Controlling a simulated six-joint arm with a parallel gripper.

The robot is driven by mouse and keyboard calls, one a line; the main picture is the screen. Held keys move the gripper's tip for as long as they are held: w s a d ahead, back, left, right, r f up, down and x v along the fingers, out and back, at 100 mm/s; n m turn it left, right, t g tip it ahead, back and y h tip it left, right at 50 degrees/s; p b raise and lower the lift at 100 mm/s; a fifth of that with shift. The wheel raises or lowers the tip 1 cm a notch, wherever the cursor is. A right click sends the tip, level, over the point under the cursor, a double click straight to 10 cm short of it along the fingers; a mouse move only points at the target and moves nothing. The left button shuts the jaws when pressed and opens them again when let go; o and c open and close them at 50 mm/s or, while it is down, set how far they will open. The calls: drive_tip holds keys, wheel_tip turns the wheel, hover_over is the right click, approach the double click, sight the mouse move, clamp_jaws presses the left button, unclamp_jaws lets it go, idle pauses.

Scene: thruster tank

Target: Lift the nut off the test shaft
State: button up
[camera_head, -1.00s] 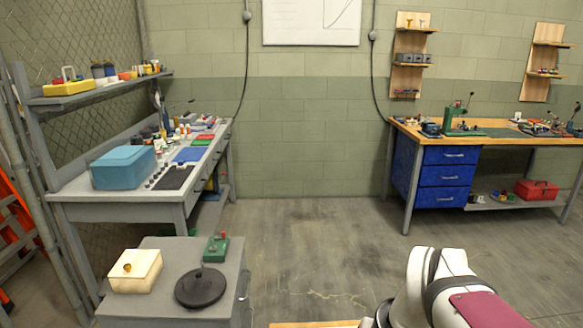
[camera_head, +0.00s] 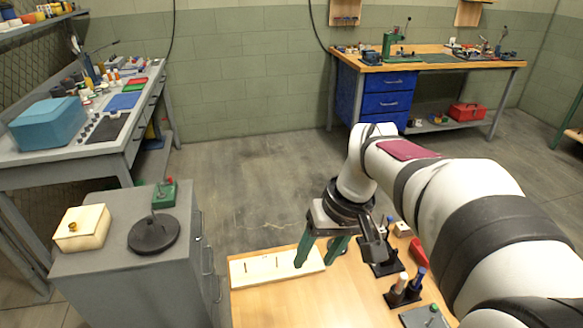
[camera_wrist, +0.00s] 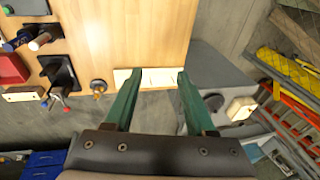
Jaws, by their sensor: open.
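A small brass-coloured round piece on a dark base (camera_wrist: 98,88) stands near the wooden table's edge in the wrist view. It may be the nut on the test shaft, but it is too small to be sure. In the head view my gripper seems to hide it. My gripper (camera_head: 318,258) has two green fingers apart with nothing between them. It points down over the table, near the right end of a cream board (camera_head: 262,273) with thin dark pins. In the wrist view the gripper (camera_wrist: 160,76) has its fingertips either side of this board (camera_wrist: 152,72).
On the wooden table (camera_head: 330,300), black holders (camera_head: 397,296) with handled tools and a red piece (camera_head: 417,250) stand right of my gripper. A grey cabinet (camera_head: 130,285) at left bears a cream box (camera_head: 82,232) and a black disc (camera_head: 154,235). The table's front middle is clear.

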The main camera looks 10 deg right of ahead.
drive_tip(key=w+d+f+n+t, duration=0.1)
drive_tip(key=w+d+f+n, duration=0.2)
drive_tip(key=w+d, duration=0.55)
drive_tip(key=w+d+f+n+t, duration=0.1)
drive_tip(key=w+d+f+n, duration=0.2)
drive_tip(key=w+d, duration=0.5)
drive_tip(key=d+x, duration=0.1)
drive_tip(key=x, duration=0.9)
drive_tip(key=d+x, duration=0.1)
drive_tip(key=x, duration=0.4)
drive_tip(key=shift+w+d+f, duration=0.2)
drive_tip(key=shift+d+f, duration=0.1)
drive_tip(key=shift+f, duration=0.1)
clamp_jaws()
